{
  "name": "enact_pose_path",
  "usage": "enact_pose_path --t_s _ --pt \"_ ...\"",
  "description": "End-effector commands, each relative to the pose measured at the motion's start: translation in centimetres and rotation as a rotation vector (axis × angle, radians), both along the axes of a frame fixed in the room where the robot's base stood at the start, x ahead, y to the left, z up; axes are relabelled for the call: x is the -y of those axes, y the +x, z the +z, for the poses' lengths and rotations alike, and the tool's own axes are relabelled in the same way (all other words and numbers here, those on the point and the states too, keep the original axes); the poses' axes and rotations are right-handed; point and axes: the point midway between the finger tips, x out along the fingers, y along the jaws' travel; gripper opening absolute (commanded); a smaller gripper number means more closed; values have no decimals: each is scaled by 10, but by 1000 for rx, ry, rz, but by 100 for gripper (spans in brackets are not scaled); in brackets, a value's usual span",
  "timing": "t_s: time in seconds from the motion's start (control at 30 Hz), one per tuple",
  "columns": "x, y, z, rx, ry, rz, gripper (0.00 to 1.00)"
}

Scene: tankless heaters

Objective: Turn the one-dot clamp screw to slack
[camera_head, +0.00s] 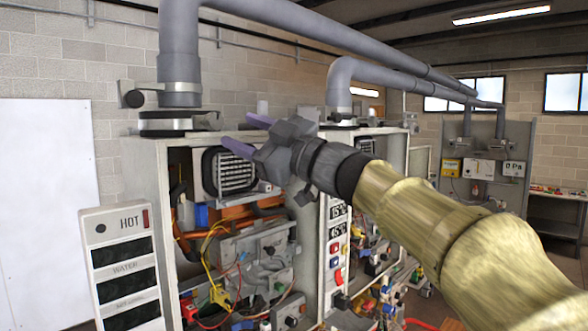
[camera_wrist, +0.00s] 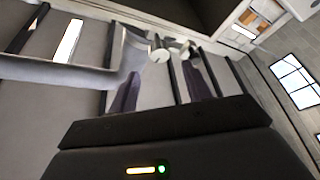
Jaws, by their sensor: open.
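In the head view, a grey clamp with a dark round knob (camera_head: 133,98) sits at the foot of the left flue pipe (camera_head: 180,60). I cannot make out dots on either. My gripper (camera_head: 236,129) is open and empty, its two purple fingers pointing left, in front of the left heater's upper front and right of its flue. In the wrist view, the open fingers (camera_wrist: 160,85) show, with a small pale round-ended piece (camera_wrist: 158,50) beyond them; I cannot tell what it is.
The open left heater cabinet (camera_head: 145,190) holds wires, pipes and a grilled fan. A second open cabinet (camera_head: 335,240) stands to its right. Thick pipes (camera_head: 330,40) run overhead to the back right.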

Motion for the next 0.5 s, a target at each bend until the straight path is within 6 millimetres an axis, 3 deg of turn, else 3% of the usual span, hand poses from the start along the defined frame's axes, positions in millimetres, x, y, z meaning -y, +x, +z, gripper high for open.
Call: enact_pose_path --t_s 0.3,0.5 --pt "57 -26 -24 2 -1 -4 49" --pt "80 -36 -29 1 0 -1 49"
